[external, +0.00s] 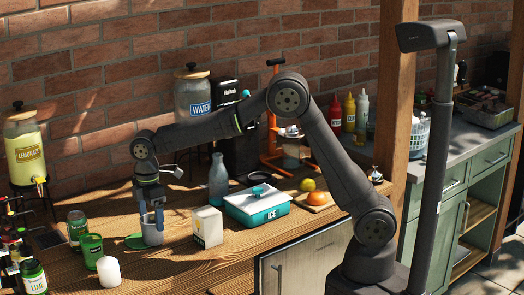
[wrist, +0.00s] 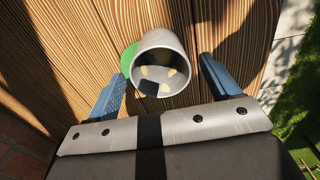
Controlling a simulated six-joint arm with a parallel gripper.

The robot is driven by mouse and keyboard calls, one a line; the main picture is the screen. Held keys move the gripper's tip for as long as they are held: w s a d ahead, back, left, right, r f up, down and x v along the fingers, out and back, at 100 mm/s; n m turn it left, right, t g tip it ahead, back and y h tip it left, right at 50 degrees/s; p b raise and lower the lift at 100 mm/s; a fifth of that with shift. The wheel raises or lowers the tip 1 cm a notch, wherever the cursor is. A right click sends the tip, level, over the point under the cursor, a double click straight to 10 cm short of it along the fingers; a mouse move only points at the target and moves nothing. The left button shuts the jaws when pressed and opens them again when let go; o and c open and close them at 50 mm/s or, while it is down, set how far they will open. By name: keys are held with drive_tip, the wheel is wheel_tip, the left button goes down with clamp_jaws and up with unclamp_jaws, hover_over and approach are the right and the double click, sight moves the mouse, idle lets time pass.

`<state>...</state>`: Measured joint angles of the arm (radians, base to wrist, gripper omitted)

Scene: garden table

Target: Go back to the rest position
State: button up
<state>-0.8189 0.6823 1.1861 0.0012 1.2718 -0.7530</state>
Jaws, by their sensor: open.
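My gripper (external: 150,212) points down over the wooden table at the left, at a grey metal cup (external: 152,236). In the wrist view my gripper (wrist: 163,95) is open, with one blue finger on each side of the cup (wrist: 161,45). Gaps show between the fingers and the cup wall. The cup stands upright, with a few pale pieces and a dark piece inside. A green round thing (external: 134,241) lies under or beside the cup; the cup hides part of it.
A white carton (external: 207,228), a glass bottle (external: 218,180) and a teal ice box (external: 257,206) stand to the right. Drink dispensers (external: 194,95) stand by the brick wall.

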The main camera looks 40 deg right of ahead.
wheel_tip(320, 180, up, 7)
wheel_tip(320, 180, down, 11)
drive_tip(key=shift+f, duration=0.1)
wheel_tip(320, 180, up, 3)
drive_tip(key=shift+r, duration=0.2)
wheel_tip(320, 180, up, 7)
hover_over(179, 221)
drive_tip(key=s+a, duration=0.2)
drive_tip(key=s, duration=0.2)
drive_tip(key=w+f, duration=0.1)
drive_tip(key=f, duration=0.3)
drive_tip(key=w+d+f+m, duration=0.1)
drive_tip(key=f, duration=0.3)
drive_tip(key=w+d+f+m, duration=0.1)
drive_tip(key=w+f, duration=0.1)
drive_tip(key=f, duration=0.2)
drive_tip(key=shift+w+d, duration=0.1)
drive_tip(key=r, duration=0.4)
drive_tip(key=shift+w+a+r, duration=0.1)
drive_tip(key=shift+a, duration=0.1)
drive_tip(key=shift+r, duration=0.85)
